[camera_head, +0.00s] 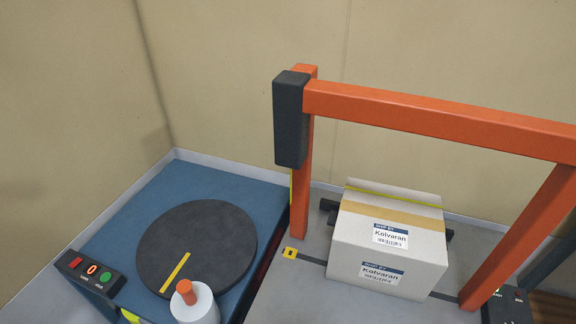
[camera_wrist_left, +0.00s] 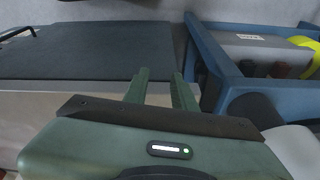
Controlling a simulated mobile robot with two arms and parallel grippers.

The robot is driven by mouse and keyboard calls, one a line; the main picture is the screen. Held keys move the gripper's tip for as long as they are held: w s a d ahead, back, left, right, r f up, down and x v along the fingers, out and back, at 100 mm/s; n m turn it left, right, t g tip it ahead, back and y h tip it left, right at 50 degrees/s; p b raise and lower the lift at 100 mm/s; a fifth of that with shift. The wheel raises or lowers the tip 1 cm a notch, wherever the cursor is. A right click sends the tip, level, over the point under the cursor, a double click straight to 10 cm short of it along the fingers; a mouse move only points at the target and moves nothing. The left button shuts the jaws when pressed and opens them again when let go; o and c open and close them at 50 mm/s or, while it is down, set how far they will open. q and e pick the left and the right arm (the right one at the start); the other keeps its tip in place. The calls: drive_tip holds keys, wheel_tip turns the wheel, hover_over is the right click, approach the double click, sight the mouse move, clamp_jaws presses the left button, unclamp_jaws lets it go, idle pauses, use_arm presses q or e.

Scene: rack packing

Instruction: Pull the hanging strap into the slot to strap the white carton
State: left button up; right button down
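The white carton (camera_head: 350,250), with blue and white labels and a tan tape band, sits under the orange arch (camera_head: 440,110) on a grey table. A thin yellow strap (camera_head: 395,197) lies across the back of its top. A narrow yellow strip (camera_head: 291,187), which may be the hanging strap, shows below the dark box on the left post. A yellow marker with a dark opening (camera_head: 289,253), perhaps the slot, is at that post's foot. My left gripper (camera_wrist_left: 162,74) shows in the left wrist view, fingers apart and empty, away from the carton. My right gripper is not in view.
Left of the arch is a blue table (camera_head: 165,185) with a dark turntable (camera_head: 195,245), a white roll with an orange top (camera_head: 195,305) and a button panel (camera_head: 90,272). The left wrist view shows a blue-framed bin (camera_wrist_left: 222,75) beside a dark flat surface (camera_wrist_left: 85,50).

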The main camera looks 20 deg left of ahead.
use_arm(q)
drive_tip(key=shift+t, duration=0.5)
drive_tip(key=w, duration=0.1)
drive_tip(key=w+r, duration=0.1)
drive_tip(key=w, duration=0.1)
drive_tip(key=shift+w+r, duration=0.35)
drive_tip(key=shift+r, duration=0.05)
drive_tip(key=w+a+r+n+t, duration=0.1)
drive_tip(key=w+r+t, duration=0.2)
drive_tip(key=w+r, duration=0.4)
drive_tip(key=w+r+t, duration=0.3)
drive_tip(key=w+r, duration=0.2)
drive_tip(key=w, duration=0.4)
drive_tip(key=t+p, duration=0.1)
drive_tip(key=t, duration=0.7)
approach(291, 175)
drive_tip(key=w, duration=0.3)
drive_tip(key=shift+n, duration=0.4)
drive_tip(key=w+p, duration=0.1)
drive_tip(key=w, duration=0.6)
drive_tip(key=shift+w+f, duration=0.1)
drive_tip(key=shift+w, duration=0.25)
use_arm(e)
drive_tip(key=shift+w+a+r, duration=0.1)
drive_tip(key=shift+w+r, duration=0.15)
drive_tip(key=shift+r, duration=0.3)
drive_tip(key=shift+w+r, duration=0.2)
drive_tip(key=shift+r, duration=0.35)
use_arm(q)
clamp_jaws()
